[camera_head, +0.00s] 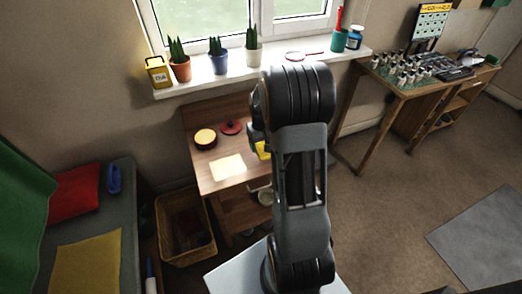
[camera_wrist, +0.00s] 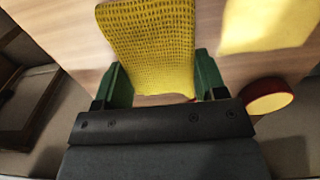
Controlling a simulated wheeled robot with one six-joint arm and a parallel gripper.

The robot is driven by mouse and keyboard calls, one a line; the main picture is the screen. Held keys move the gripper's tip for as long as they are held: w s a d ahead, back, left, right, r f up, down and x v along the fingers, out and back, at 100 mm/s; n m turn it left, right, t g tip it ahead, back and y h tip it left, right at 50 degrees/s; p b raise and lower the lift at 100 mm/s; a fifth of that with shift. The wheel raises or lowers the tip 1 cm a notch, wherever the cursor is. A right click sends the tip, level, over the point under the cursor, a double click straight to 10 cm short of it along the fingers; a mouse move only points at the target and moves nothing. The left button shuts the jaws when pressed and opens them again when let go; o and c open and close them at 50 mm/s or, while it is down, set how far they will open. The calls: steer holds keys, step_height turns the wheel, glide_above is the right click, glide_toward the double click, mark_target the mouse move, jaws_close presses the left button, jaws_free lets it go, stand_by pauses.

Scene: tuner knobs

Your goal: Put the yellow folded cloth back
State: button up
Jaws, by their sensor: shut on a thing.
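The yellow folded cloth (camera_wrist: 150,45) has a woven, waffle-like texture and sits between the two green fingers of my gripper (camera_wrist: 160,80) in the wrist view. My gripper is shut on it. In the head view only a small yellow part of the cloth (camera_head: 263,150) shows beside my arm, over the small wooden table (camera_head: 212,184). My arm hides the rest of it and most of the gripper. I cannot tell whether the cloth touches the tabletop.
On the table are a round yellow-topped tin (camera_head: 205,139), a red lid (camera_head: 231,127) and a bright pale patch (camera_head: 228,167). The windowsill (camera_head: 225,77) holds several potted plants. A wicker basket (camera_head: 166,252) stands left of the table.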

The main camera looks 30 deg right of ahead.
mark_target(261, 150)
steer(key=shift+w+d+f, duration=0.15)
steer(key=shift+w+f, duration=0.25)
steer(key=shift+f, duration=0.2)
steer(key=shift+w+d+f, duration=0.1)
steer(key=shift+w+f, duration=0.3)
steer(key=shift+f, duration=0.15)
steer(key=shift+f+b, duration=0.3)
steer(key=shift+f, duration=1.05)
steer(key=shift+f, duration=0.3)
steer(key=o, duration=0.9)
steer(key=shift+s, duration=0.1)
